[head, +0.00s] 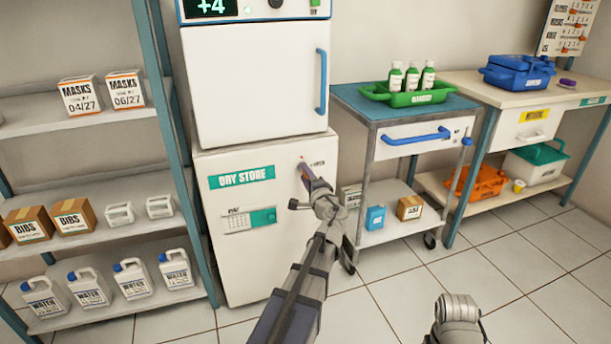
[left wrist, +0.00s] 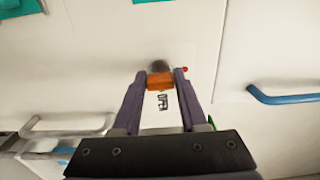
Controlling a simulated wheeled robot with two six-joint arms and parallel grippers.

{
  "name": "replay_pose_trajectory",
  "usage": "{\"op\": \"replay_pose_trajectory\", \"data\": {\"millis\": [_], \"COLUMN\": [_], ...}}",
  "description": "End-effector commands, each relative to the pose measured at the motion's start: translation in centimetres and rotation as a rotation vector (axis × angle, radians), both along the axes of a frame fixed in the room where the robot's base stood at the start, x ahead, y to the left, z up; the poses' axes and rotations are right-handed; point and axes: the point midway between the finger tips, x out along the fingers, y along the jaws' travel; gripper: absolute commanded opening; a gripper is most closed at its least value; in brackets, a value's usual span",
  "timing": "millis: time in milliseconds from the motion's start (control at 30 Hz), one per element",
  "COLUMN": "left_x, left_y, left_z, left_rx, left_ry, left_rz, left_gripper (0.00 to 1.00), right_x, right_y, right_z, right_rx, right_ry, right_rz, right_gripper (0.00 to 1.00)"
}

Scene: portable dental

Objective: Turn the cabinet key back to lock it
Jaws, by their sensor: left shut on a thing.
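The white cabinet labelled DRY STORE (head: 240,270) stands under a white fridge. Its key (left wrist: 160,80), an orange block in front of a dark round lock, shows in the left wrist view. My left gripper (head: 304,168) reaches to the right side of the cabinet door and is shut on the key, with a finger on each side of it. In the head view the gripper hides most of the key. An OPEN label (left wrist: 163,101) and a red dot (left wrist: 185,69) are beside the lock. My right gripper is out of sight.
A shelf rack (head: 180,150) with boxes and water jugs stands left of the cabinet. A wheeled cart (head: 345,105) with a blue handle stands close on the right, near my left arm. Tiled floor (head: 400,290) lies clear in front.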

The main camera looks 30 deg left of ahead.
Motion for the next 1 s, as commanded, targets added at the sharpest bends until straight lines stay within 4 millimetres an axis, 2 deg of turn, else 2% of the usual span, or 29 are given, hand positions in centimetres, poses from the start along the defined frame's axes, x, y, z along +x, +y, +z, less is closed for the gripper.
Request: {"op": "replay_pose_trajectory", "data": {"millis": [100, 133, 367, 667, 1000], "left_x": [0.0, 0.0, 0.0, -0.2, -3.7], "left_y": [0.0, 0.0, 0.0, -0.2, -4.1], "left_z": [0.0, 0.0, 0.0, 0.0, 0.0], "left_rx": [-0.002, -0.002, -0.001, 0.000, 0.000], "left_ry": [-0.001, -0.001, 0.000, 0.000, 0.000], "left_rz": [0.001, 0.001, 0.001, 0.000, -0.002], "left_gripper": [0.00, 0.45, 0.70, 0.72, 0.72], "right_x": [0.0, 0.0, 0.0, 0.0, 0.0], "right_y": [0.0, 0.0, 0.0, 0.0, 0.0], "right_z": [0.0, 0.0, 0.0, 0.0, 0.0], "right_rx": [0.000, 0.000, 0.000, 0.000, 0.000], "right_ry": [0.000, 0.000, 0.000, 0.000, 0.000], "right_rz": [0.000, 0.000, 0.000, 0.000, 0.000], "right_gripper": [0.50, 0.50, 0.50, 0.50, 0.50]}}
